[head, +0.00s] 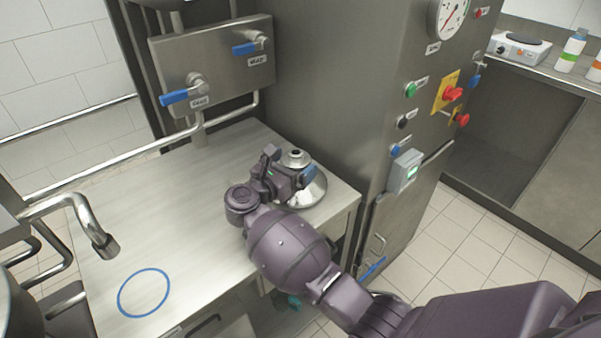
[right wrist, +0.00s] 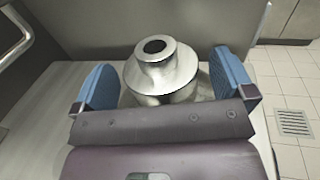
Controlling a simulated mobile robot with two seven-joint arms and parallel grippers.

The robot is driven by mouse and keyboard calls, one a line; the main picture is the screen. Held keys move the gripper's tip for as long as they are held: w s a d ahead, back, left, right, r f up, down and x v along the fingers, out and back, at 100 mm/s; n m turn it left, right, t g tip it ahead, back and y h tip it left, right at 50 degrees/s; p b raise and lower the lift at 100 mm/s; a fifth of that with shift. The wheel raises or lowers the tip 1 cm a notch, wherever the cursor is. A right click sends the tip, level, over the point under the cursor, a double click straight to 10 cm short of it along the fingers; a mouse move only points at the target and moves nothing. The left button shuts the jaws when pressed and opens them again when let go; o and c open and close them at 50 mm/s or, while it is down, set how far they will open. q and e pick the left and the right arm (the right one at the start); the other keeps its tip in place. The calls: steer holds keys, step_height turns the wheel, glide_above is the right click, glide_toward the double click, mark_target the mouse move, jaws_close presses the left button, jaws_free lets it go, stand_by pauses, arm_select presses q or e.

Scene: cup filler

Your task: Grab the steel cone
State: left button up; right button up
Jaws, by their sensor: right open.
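The steel cone (head: 314,190) stands upright on the right end of the steel table, with its narrow neck up and wide base down. My right gripper (head: 290,168) is at the cone and hides part of it in the head view. In the right wrist view the cone (right wrist: 161,70) stands between the two blue fingers of the open gripper (right wrist: 162,88), with a visible gap on each side. The lower part of the cone is hidden by the gripper body there. My left gripper is not in view.
The steel table (head: 190,215) has a blue ring marking (head: 144,292) at its front left and is otherwise mostly clear. A curved tap (head: 95,230) hangs at the left. A tall steel cabinet (head: 340,90) with buttons stands right behind the cone. Blue-handled valves (head: 176,97) are above the table.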

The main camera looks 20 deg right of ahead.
steer(key=shift+s+a, duration=0.1)
steer(key=shift+c, duration=1)
steer(key=c, duration=1.7)
steer(key=shift+o, duration=0.2)
steer(key=shift+r, duration=0.1)
